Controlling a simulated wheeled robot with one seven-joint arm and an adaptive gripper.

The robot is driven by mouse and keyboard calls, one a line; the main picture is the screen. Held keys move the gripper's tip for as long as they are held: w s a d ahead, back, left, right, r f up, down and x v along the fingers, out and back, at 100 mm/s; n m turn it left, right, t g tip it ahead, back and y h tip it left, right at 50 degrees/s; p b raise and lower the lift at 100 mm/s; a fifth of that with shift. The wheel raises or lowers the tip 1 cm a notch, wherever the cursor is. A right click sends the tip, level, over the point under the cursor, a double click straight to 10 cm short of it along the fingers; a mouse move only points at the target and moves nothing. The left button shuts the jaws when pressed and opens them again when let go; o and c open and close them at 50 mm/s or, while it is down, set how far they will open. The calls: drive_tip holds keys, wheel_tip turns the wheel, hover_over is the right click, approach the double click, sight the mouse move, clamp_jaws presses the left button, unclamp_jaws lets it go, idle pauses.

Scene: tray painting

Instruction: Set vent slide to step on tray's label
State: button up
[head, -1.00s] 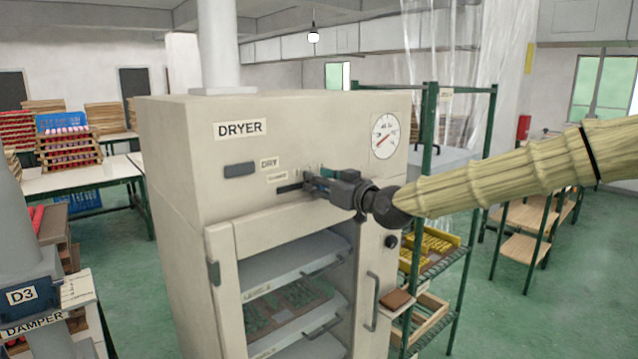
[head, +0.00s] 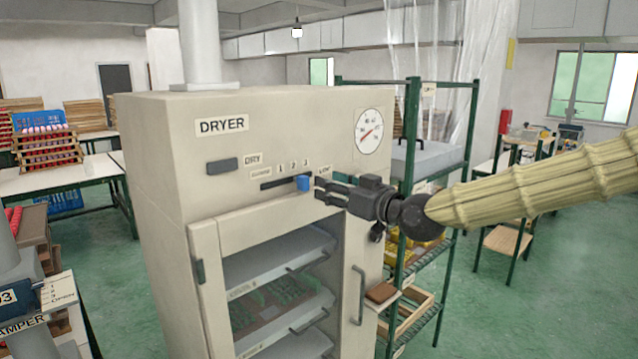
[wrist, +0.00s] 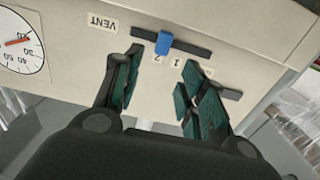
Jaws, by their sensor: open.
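The blue vent slide knob (head: 303,184) sits toward the right end of its dark slot on the dryer front (head: 180,130), under the numbers 1, 2, 3. My gripper (head: 320,191) is open and empty, just right of the knob in the head view. In the wrist view its fingertips (wrist: 162,58) are spread below the knob, apart from it. Trays (head: 270,310) show through the dryer door; their label text is too small to read.
A door handle (head: 361,295) and a round gauge (head: 368,131) are on the dryer front. A green rack (head: 412,190) stands close on the right. A damper stand (head: 45,300) is at the lower left.

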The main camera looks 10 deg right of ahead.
drive_tip(key=shift+v, duration=1.05)
